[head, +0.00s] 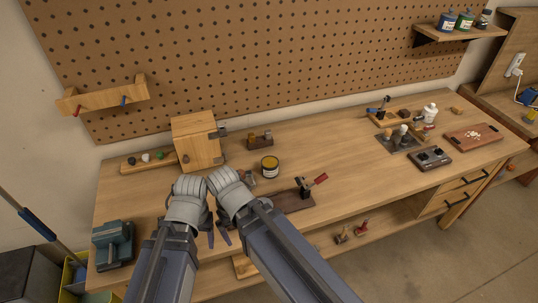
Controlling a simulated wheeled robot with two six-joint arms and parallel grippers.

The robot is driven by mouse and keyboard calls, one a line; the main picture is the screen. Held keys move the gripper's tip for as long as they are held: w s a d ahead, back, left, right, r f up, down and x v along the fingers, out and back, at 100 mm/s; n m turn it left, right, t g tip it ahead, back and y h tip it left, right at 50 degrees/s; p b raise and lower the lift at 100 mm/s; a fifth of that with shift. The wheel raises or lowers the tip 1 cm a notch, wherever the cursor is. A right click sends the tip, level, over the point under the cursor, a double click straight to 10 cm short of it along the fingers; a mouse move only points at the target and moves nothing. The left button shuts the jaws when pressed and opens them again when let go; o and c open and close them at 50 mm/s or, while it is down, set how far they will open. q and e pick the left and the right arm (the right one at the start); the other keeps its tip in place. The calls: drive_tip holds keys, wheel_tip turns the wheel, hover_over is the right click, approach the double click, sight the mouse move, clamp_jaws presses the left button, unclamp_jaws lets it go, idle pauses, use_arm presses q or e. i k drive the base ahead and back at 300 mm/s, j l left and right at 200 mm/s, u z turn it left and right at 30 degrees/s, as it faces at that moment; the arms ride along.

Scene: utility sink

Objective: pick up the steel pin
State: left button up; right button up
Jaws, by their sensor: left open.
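I cannot make out the steel pin for certain; it is too small to tell or hidden. Both of my arms reach up from the bottom edge, and their grey wrists meet over the front left of the workbench (345,150). My left gripper (217,234) shows as dark fingers just below the wrists, open, with nothing seen between them. My right gripper is hidden behind its own arm. A dark base with a red-handled toggle clamp (308,188) lies just right of the wrists, partly covered by my right arm.
A wooden box (197,142) stands behind the wrists, with a yellow-labelled tin (270,166) to its right. A small wooden holder (260,142) is behind the tin. A teal vise (112,243) sits at the left front. The bench middle right of the clamp is clear.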

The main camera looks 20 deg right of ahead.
sight(268, 133)
drive_tip(key=i+l, duration=0.7)
drive_tip(key=l, duration=0.15)
drive_tip(key=u, duration=0.05)
